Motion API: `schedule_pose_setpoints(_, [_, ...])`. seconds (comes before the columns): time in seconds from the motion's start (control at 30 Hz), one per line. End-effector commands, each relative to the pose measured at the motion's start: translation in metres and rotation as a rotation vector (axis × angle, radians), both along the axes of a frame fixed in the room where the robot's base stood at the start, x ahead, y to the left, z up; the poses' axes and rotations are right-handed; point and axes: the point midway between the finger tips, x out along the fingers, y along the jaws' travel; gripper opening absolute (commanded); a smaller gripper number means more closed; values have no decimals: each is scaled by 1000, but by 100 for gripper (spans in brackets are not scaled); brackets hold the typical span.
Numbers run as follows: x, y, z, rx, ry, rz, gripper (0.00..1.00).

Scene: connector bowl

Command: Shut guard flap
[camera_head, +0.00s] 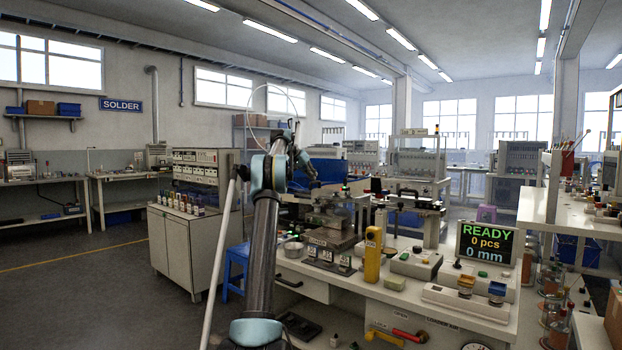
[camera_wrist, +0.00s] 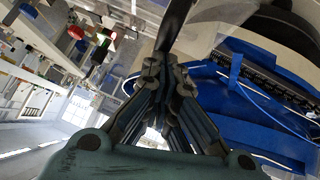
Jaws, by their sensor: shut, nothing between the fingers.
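My gripper (camera_wrist: 167,68) shows in the wrist view with its fingers together and nothing between them. A dark bar-like part lies just beyond its fingertips; I cannot tell whether they touch. A large blue machine body (camera_wrist: 235,100) with a dark slotted strip fills the right of that view, close beside the fingers. In the head view, my arm rises from the bottom centre and bends toward a blue housing (camera_head: 325,170) behind the bench. The gripper is small and dark there. I cannot clearly make out the guard flap or its angle in either view.
The white bench (camera_head: 380,295) carries a yellow upright post (camera_head: 373,255), small grey boxes and a display (camera_head: 486,242) reading READY, 0 pcs, 0 mm. A blue stool (camera_head: 236,268) and a cabinet (camera_head: 184,245) stand left of my arm. The floor at far left is clear.

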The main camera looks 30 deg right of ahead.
Motion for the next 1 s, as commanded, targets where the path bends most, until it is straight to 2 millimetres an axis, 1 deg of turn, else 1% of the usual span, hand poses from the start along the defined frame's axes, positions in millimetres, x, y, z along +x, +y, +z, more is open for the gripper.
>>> schedule_pose_setpoints(0.03, [2, 2, -5, 10, 0, -3, 0])
schedule_pose_setpoints(0.17, [3, 4, -1, 11, 0, -2, 0])
schedule_pose_setpoints(0.37, [7, 7, 19, 5, 0, 3, 0])
schedule_pose_setpoints(0.57, [13, 13, 38, 1, 0, 9, 0])
schedule_pose_setpoints(0.9, [7, 63, 86, 0, 1, 15, 0])
schedule_pose_setpoints(1.0, [7, 76, 97, 0, -1, 17, 0])
